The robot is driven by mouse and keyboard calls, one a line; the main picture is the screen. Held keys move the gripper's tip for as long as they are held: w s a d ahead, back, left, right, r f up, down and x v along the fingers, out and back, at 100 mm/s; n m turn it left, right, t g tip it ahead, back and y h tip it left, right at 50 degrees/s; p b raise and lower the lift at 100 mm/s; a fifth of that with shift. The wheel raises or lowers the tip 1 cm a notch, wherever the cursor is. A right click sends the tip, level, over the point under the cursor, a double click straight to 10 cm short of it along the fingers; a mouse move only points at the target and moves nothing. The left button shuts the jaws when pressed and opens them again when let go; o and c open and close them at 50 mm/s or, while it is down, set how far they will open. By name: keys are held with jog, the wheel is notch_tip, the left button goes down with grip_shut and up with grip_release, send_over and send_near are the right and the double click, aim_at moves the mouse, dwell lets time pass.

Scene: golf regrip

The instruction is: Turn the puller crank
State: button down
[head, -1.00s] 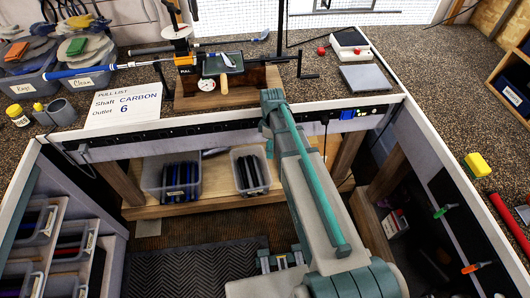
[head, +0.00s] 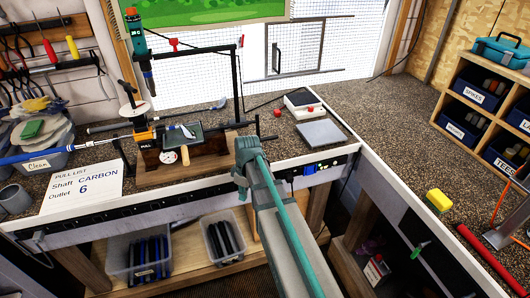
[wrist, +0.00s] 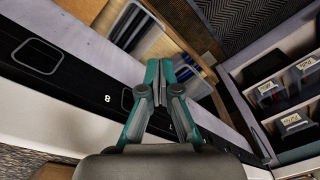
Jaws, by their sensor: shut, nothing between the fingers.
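The puller (head: 185,148) stands on a wooden base on the bench, with a blue-gripped club shaft (head: 60,155) running into its left side. Its crank (head: 258,126) is at the right end, a thin dark upright arm with a short dark handle pointing right. My gripper (wrist: 159,72) shows in the wrist view, its two teal fingers shut together and empty, over the bench's front edge. The crank does not show in the wrist view.
A small scale (head: 302,104) and grey plate (head: 321,133) lie to the right. Bins (head: 222,238) sit on the shelf below.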

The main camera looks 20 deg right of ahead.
jog(key=w+d+r+m+t+b, duration=0.2)
jog(key=d+r+m+t, duration=0.15)
jog(key=r, duration=0.55)
jog(key=m+t+h+b, duration=0.2)
jog(key=m+t+b, duration=0.4)
jog(key=t, duration=0.5)
send_near(270, 139)
jog(key=shift+a+r, duration=0.25)
jog(key=shift+r, duration=0.35)
jog(key=shift+w+p, duration=0.1)
jog(key=shift+p, duration=0.75)
jog(key=p, duration=0.4)
jog(key=shift+w+d+f+h, duration=0.1)
jog(key=shift+w+f+h, duration=0.15)
jog(key=shift+f+h, duration=0.05)
jog(key=x, duration=0.2)
jog(key=p+x, duration=0.1)
jog(key=x, duration=0.1)
jog(key=p+x, duration=0.1)
jog(key=x, duration=0.1)
jog(key=shift+w+d+f, duration=0.1)
jog(key=shift+w+f, duration=0.1)
jog(key=shift+f, duration=0.25)
